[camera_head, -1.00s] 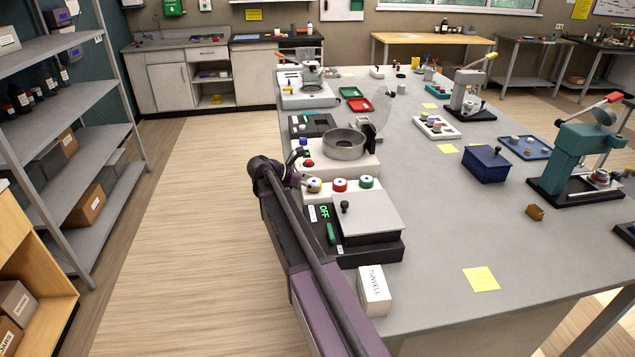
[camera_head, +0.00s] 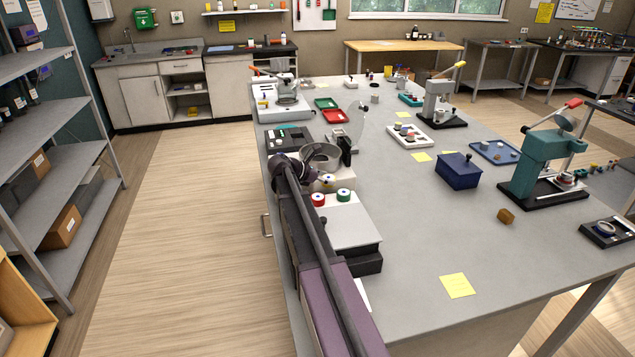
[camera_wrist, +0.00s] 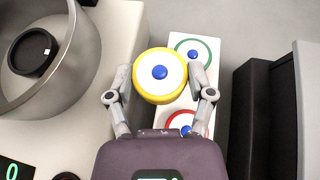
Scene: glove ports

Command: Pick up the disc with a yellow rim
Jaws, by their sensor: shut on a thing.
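The disc with a yellow rim (camera_wrist: 158,72) has a white face and a blue knob. It sits between the two fingertips of my gripper (camera_wrist: 160,76), which is shut on it. In the wrist view it looks larger than the other discs and overlaps the left edge of the white rack (camera_wrist: 176,38), so it appears held above. The head view shows this disc (camera_head: 327,181) beside my gripper (camera_head: 312,180). A disc with a green rim (camera_wrist: 194,50) and a disc with a red rim (camera_wrist: 181,121) sit on the rack.
A box with a grey lid (camera_head: 352,225) stands in front of the rack. Open bench (camera_head: 420,220) lies to the right.

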